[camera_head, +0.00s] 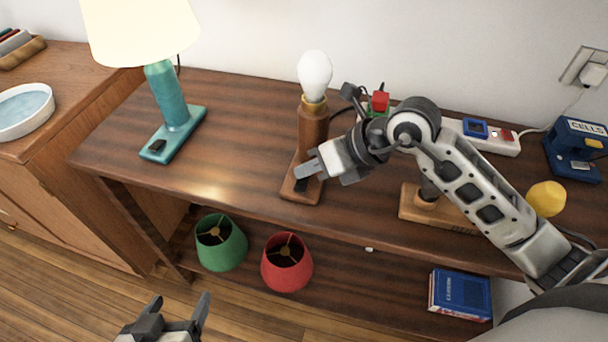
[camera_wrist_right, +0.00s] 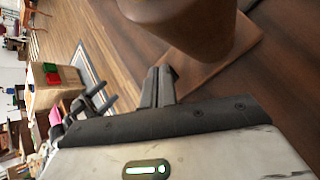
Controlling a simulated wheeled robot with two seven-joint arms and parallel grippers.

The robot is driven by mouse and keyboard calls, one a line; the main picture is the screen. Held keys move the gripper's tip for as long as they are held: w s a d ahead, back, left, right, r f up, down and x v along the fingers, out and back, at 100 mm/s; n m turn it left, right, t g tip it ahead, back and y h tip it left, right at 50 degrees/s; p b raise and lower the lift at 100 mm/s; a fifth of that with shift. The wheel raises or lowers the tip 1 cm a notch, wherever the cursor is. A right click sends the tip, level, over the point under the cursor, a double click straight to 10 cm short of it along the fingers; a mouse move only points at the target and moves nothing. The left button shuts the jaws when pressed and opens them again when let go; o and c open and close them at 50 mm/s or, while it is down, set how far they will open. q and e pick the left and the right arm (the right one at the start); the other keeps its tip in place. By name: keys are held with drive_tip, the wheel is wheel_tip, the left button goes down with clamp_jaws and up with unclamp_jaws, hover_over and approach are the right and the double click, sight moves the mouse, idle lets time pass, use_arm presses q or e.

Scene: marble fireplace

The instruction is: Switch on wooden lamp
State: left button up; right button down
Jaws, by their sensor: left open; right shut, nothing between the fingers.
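The wooden lamp (camera_head: 312,130) stands upright on the table, with a bare white bulb (camera_head: 315,72) and no shade. Its flat wooden base (camera_head: 311,192) carries a dark switch (camera_head: 303,184) near the front. My right gripper (camera_head: 304,171) is shut and empty, just above the base beside the lamp's post. In the right wrist view, the shut fingers (camera_wrist_right: 158,86) are close to the wooden base (camera_wrist_right: 215,58), below the lamp's post (camera_wrist_right: 205,22); contact with the switch cannot be told. My left gripper (camera_head: 180,318) is open and empty, low in front of the table.
A lit teal lamp (camera_head: 168,98) stands at the left. Another wooden base (camera_head: 412,207) is partly behind my right arm. A power strip (camera_head: 500,142), a blue box (camera_head: 575,148) and a yellow object (camera_head: 546,198) are at the right. Green (camera_head: 221,243) and red shades (camera_head: 287,263) sit below.

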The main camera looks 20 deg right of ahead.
drive_tip(key=shift+f, duration=0.2)
drive_tip(key=shift+f, duration=0.2)
idle(0.3)
drive_tip(key=shift+r+p, duration=0.4)
drive_tip(key=shift+r, duration=0.4)
drive_tip(key=shift+r, duration=0.2)
drive_tip(key=r+p, duration=0.2)
drive_tip(key=r, duration=0.1)
drive_tip(key=r+p, duration=0.1)
drive_tip(key=p, duration=0.1)
drive_tip(key=shift+s+a+r, duration=0.25)
drive_tip(key=shift+s+r, duration=0.05)
drive_tip(key=shift+s, duration=0.05)
